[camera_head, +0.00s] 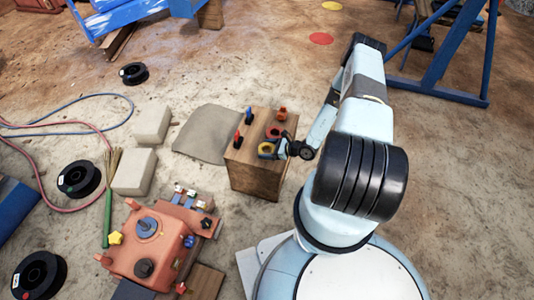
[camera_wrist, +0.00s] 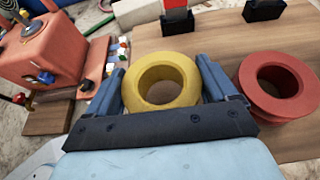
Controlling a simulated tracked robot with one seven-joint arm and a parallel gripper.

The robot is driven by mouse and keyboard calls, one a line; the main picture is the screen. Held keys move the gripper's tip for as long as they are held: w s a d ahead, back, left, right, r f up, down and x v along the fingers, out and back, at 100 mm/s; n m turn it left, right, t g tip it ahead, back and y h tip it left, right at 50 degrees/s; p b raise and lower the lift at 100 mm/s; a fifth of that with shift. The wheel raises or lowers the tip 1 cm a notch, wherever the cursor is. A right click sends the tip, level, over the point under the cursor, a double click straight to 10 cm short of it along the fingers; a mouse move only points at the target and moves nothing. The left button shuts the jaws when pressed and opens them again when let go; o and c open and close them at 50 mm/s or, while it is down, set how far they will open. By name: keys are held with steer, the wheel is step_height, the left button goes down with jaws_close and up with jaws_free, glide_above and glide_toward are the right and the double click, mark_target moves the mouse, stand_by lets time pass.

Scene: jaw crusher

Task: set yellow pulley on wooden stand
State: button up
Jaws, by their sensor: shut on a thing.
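The yellow pulley (camera_wrist: 160,83) is a ring with a round hole, seen in the wrist view between the two fingers of my gripper (camera_wrist: 162,92). My gripper is shut on it. In the head view the yellow pulley (camera_head: 266,149) shows at the end of my gripper (camera_head: 277,150), over the near part of the wooden stand's top. The wooden stand (camera_head: 256,180) is a brown block with a flat top; its top fills much of the wrist view (camera_wrist: 215,45). I cannot tell whether the pulley touches the wood.
A red pulley (camera_wrist: 276,85) lies on the stand, right of my gripper. Black holders with red parts (camera_wrist: 177,18) stand behind. An orange machine (camera_head: 147,240) is left of the stand. Pale blocks (camera_head: 134,172) and a grey cloth (camera_head: 206,133) lie on the ground.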

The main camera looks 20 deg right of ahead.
steer(key=shift+w+f, duration=0.15)
steer(key=shift+f, duration=1.5)
steer(key=o, duration=1.4)
